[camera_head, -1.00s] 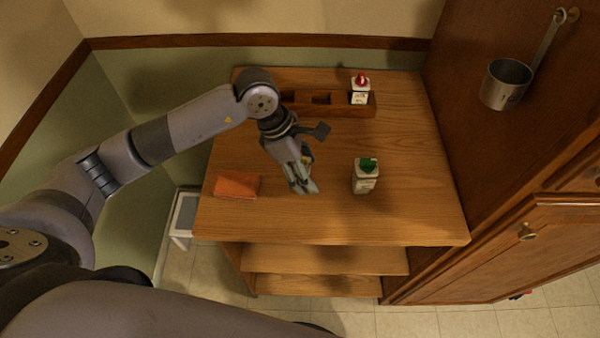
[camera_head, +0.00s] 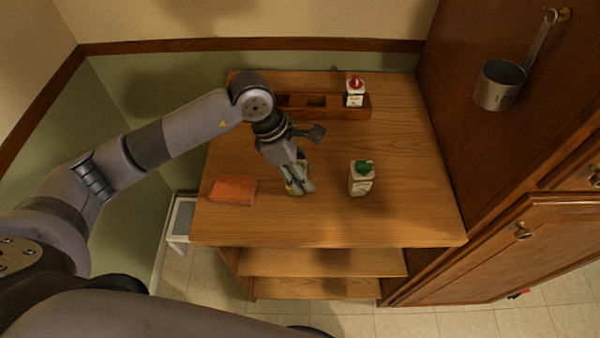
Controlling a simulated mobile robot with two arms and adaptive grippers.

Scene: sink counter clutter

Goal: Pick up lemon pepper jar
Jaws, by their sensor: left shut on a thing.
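My left gripper (camera_head: 299,189) is over the middle of the wooden table, shut on a small pale jar with a bit of yellow (camera_head: 291,187). I take this to be the lemon pepper jar. The fingers hide most of it, and no label can be read. I cannot tell whether it touches the tabletop. My right gripper is not in view.
A white jar with a green top (camera_head: 361,179) stands right of the gripper. An orange-brown folded cloth or pad (camera_head: 233,190) lies to the left. A wooden rack (camera_head: 330,111) at the back holds a red-topped jar (camera_head: 355,91). A metal cup (camera_head: 499,87) hangs at right.

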